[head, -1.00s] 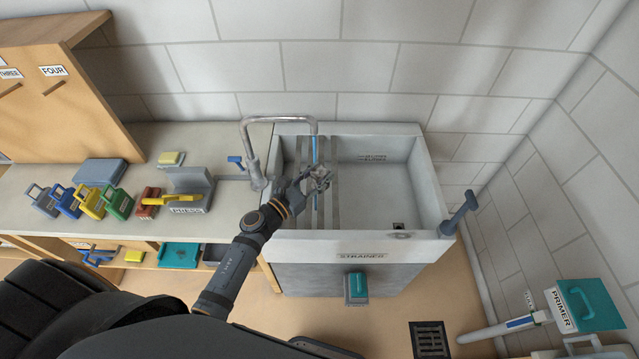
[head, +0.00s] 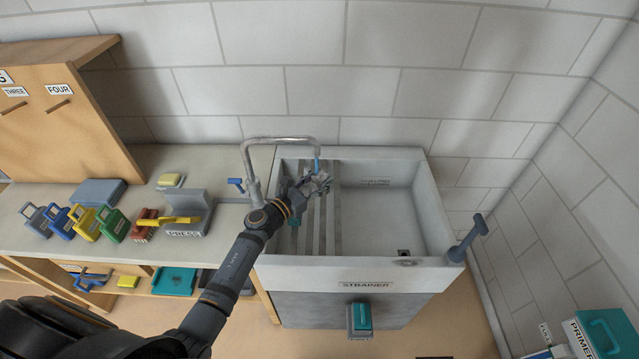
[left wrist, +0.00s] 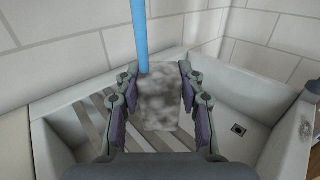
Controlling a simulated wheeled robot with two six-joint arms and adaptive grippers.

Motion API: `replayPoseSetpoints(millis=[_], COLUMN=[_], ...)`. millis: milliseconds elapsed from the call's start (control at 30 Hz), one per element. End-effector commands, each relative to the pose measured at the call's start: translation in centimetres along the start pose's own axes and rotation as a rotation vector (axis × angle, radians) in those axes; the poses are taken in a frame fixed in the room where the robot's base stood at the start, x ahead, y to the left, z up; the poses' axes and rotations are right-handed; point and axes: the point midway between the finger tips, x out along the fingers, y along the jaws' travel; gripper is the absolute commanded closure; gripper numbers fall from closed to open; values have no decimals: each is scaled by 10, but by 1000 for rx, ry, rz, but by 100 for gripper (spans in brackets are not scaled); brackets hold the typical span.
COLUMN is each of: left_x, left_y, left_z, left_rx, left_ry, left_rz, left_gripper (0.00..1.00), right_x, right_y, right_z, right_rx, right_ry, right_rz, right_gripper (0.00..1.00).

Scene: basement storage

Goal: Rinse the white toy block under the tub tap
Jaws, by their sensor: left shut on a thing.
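My left gripper (head: 318,185) is over the tub (head: 400,212), below the spout of the tap (head: 278,140). It is shut on the white toy block (left wrist: 160,108), which shows between the two fingers in the left wrist view with grey, smudgy patches on its face. A blue stream of water (head: 317,165) falls from the spout and ends at the block. In the left wrist view the water (left wrist: 140,38) meets the block's upper left edge. In the head view the fingers mostly hide the block. My right gripper is not in view.
Slats (head: 325,225) line the tub's left part. A blue tap lever (head: 236,184) stands left of the spout, and a blue-grey handle (head: 468,240) at the tub's right front corner. The counter on the left holds several coloured containers and a press (head: 188,215).

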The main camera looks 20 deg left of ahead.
Motion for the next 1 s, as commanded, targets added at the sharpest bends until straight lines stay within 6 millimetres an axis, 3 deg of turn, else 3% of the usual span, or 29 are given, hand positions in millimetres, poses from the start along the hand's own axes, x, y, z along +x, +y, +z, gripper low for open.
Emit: replayPoseSetpoints(millis=[1000], left_x=[8], left_y=[-8], left_z=[0], left_rx=[-1], left_ry=[0], left_rz=[0], left_gripper=[93], right_x=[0], right_y=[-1], right_z=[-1], right_rx=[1], right_ry=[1], right_rz=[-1], right_gripper=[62])
